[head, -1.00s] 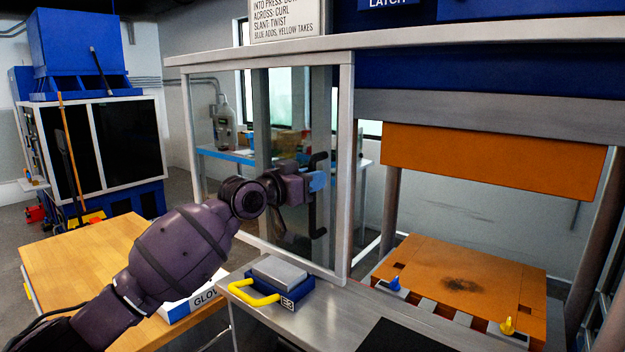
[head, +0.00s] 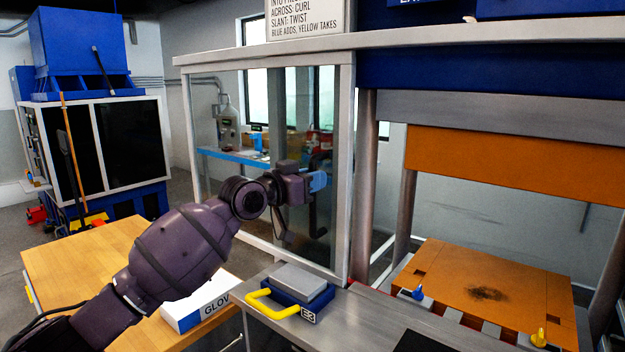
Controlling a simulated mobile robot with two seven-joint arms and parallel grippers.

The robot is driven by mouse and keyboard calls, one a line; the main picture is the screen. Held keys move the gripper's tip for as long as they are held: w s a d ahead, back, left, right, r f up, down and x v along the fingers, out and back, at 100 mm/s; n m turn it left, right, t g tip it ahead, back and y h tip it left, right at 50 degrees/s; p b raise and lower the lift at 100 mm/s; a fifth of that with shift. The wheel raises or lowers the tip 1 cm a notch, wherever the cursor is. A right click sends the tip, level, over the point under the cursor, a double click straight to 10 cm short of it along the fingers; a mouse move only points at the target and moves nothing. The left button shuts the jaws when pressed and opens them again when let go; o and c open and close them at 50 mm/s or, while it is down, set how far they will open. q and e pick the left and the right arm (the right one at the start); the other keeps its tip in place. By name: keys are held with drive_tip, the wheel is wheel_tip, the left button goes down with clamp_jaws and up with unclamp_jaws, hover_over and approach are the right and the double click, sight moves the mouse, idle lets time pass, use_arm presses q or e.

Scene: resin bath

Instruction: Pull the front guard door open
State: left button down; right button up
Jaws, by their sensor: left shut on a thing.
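The front guard door (head: 344,240) is a clear panel in a pale frame, hanging under a long light rail. It stands to the left of the press opening, which is uncovered on its right. Its dark upright bar handle (head: 318,222) is near the door's right edge. My left gripper (head: 319,181), with blue fingertips, is shut on the upper part of this handle; the fingers partly hide the grip. My right gripper is not in view.
The orange lower press plate (head: 540,280) lies right of the door. A grey block in a blue holder with a yellow handle (head: 272,305) sits on the metal counter below the door. A wooden table (head: 75,265) stands at left.

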use_arm(q)
drive_tip(key=c, duration=1.1)
unclamp_jaws()
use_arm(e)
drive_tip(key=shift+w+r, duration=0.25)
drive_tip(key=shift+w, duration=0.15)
use_arm(q)
drive_tip(key=shift+a, duration=0.1)
drive_tip(key=b+v, duration=0.1)
drive_tip(key=v, duration=0.9)
drive_tip(key=shift+s+a, duration=0.25)
drive_tip(key=shift+s, duration=0.05)
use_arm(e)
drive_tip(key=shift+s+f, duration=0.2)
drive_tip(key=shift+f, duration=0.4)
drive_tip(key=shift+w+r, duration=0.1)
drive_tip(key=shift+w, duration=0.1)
